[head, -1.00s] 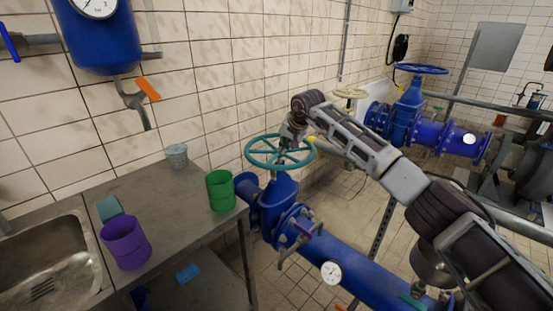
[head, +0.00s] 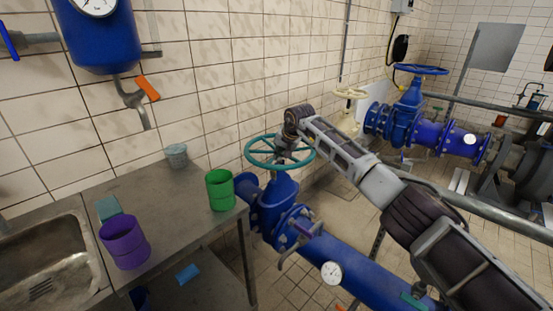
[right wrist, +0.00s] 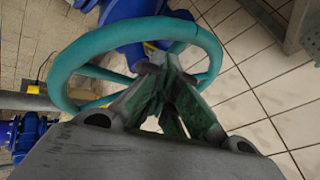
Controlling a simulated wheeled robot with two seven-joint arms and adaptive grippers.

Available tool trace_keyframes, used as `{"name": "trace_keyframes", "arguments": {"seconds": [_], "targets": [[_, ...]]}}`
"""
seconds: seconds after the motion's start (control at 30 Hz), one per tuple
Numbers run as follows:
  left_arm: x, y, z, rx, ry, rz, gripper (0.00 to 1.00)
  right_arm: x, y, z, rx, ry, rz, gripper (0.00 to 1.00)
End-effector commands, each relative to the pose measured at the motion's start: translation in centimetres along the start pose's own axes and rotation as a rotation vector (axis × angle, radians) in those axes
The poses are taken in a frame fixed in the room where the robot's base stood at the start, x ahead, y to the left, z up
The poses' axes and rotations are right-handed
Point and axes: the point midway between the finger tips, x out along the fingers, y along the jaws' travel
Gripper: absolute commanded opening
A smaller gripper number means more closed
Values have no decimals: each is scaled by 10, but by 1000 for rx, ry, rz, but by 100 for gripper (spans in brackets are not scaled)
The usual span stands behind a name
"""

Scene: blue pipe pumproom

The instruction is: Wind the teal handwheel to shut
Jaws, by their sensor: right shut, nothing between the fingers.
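The teal handwheel (head: 262,151) sits on top of a blue valve (head: 277,197) on the blue pipe, right of the steel counter. In the head view my right gripper (head: 284,156) reaches down at the wheel's right half. In the right wrist view the wheel's rim (right wrist: 90,48) curves around the shut fingers (right wrist: 168,85), which point inside the ring near the spokes. Nothing is held between them. Whether the fingers touch a spoke or the rim I cannot tell. My left gripper is not in view.
A steel counter (head: 165,215) with a sink holds a green cup (head: 220,190), a purple cup (head: 124,242) and a grey cup (head: 176,156). A second blue valve with a blue handwheel (head: 420,70) and a cream handwheel (head: 350,93) stand behind my right arm.

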Motion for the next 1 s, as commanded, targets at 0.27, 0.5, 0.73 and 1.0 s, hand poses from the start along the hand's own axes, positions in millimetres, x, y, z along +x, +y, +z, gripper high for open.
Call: {"name": "trace_keyframes", "arguments": {"seconds": [0.27,0.5,0.73,1.0], "targets": [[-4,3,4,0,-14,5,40,18,0,0,0,0,1,0],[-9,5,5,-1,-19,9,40,29,0,0,0,-1,0,0],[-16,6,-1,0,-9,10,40,36,0,0,0,0,0,0],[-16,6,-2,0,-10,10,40,37,0,0,0,0,1,0]]}}
